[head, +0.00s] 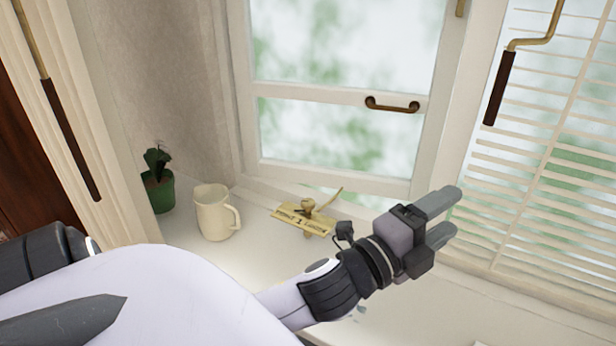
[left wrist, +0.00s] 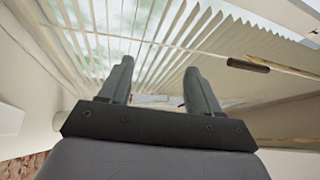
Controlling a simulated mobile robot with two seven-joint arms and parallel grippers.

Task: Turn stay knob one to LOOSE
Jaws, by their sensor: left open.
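A brass stay knob (head: 308,204) stands on a brass plate (head: 290,216) on the white sill, with a thin curved brass arm rising to its right. The plate carries a "1" and lettering too small to read surely. My left gripper (head: 448,215) is to the right of the knob, apart from it, in front of the window's lower right corner. Its two fingers are parted and empty and point right, away from the knob. In the left wrist view the open fingers (left wrist: 158,90) face the blinds. The knob does not show there. My right gripper is not in view.
A cream mug (head: 212,212) and a green potted plant (head: 158,182) stand left of the plate. Slatted blinds (head: 545,190) and a dark crank handle (head: 500,88) are at right.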

